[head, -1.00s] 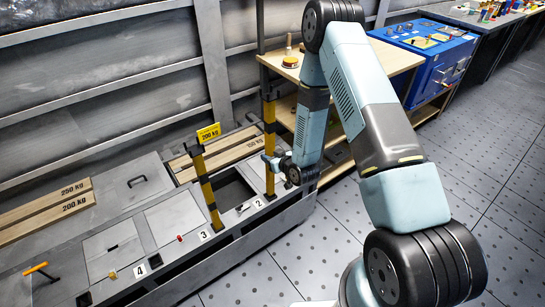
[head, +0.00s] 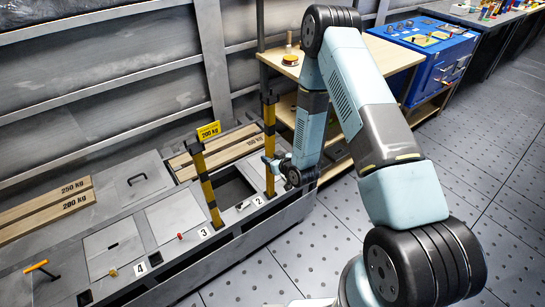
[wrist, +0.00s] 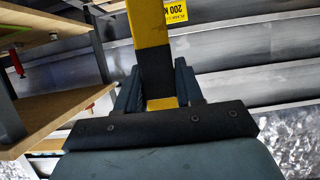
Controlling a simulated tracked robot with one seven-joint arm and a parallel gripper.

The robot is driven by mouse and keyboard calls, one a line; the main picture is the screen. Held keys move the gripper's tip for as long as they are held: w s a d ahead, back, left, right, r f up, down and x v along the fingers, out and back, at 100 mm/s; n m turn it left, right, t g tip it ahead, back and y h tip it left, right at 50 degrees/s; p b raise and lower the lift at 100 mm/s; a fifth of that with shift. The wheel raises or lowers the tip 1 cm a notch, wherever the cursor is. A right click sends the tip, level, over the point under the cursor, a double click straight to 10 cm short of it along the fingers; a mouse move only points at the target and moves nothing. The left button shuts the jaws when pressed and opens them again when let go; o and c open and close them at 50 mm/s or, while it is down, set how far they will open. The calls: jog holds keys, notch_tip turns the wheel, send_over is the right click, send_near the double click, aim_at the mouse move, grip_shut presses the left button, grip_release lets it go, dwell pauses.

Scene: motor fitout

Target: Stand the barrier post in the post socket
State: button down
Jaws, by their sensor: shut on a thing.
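The yellow and black barrier post (head: 270,138) stands upright at the right end of the grey platform. It also shows in the wrist view (wrist: 152,45), between the fingers. My gripper (head: 271,163) is shut on its middle part; in the wrist view the two fingers (wrist: 157,88) lie on either side of it. The post's foot is close to the label 2 (head: 258,200) at the platform's front edge. The socket under it is hidden, so I cannot tell whether the foot is inside or just above it.
An open dark pit (head: 233,189) lies between the posts. A wooden shelf table (head: 395,57) stands right behind my arm, with a blue cabinet (head: 425,55) beyond. The floor in front is clear.

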jog(key=shift+f, duration=3.2)
dwell(2.2)
jog(key=c, duration=0.6)
grip_release()
jog(key=shift+c, duration=0.2)
jog(key=shift+s, duration=0.1)
jog(key=v, duration=1.3)
jog(key=shift+s+d, duration=0.15)
jog(key=shift+d, duration=0.1)
